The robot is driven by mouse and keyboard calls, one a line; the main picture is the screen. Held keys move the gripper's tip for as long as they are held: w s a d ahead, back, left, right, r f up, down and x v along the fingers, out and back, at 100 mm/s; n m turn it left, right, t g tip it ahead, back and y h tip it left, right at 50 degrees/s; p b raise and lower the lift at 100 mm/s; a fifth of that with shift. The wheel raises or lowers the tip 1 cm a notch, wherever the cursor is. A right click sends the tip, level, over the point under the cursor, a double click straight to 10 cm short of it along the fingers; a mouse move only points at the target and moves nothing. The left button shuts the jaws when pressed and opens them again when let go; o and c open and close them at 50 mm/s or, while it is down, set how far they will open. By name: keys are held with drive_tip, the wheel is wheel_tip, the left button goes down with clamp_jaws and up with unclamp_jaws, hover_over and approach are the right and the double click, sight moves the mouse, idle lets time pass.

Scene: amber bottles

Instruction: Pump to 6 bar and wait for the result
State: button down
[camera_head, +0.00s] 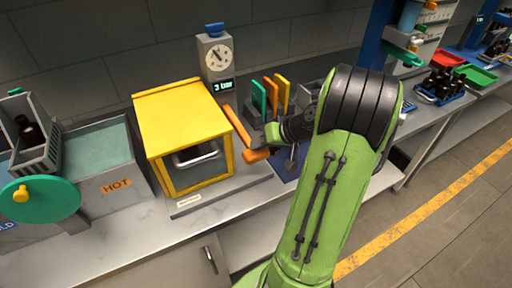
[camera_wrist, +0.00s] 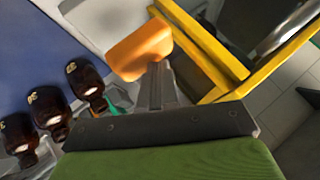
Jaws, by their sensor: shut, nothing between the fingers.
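The pressure gauge (camera_head: 217,55) stands behind the yellow-framed chamber, with a round dial and a display reading 3 bar. The chamber (camera_head: 183,130) has a clear front with a pale tray inside; its yellow frame also shows in the wrist view (camera_wrist: 205,45). The orange pump lever (camera_head: 237,125) slants down at the chamber's right side, with a thick grip at its lower end. In the wrist view, my gripper (camera_wrist: 157,75) is shut and empty, its fingertips right at the orange grip (camera_wrist: 140,50). I cannot tell whether they touch. My arm hides part of the bench.
Amber bottles (camera_wrist: 82,82) stand close beside my gripper in the wrist view. Coloured upright panels (camera_head: 270,95) stand behind it. A HOT bath (camera_head: 100,148) and green disc (camera_head: 40,201) are at left. A blue bottle crate (camera_head: 442,97) is at right.

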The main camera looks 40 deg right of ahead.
sight(260, 152)
drive_tip(key=shift+f+b, duration=1.55)
drive_tip(key=shift+f, duration=0.3)
idle(1.1)
idle(0.5)
drive_tip(key=shift+r+p, duration=2.6)
drive_tip(key=shift+r, duration=0.6)
drive_tip(key=shift+r, duration=0.1)
wheel_tip(260, 152, up, 5)
drive_tip(key=p, duration=0.4)
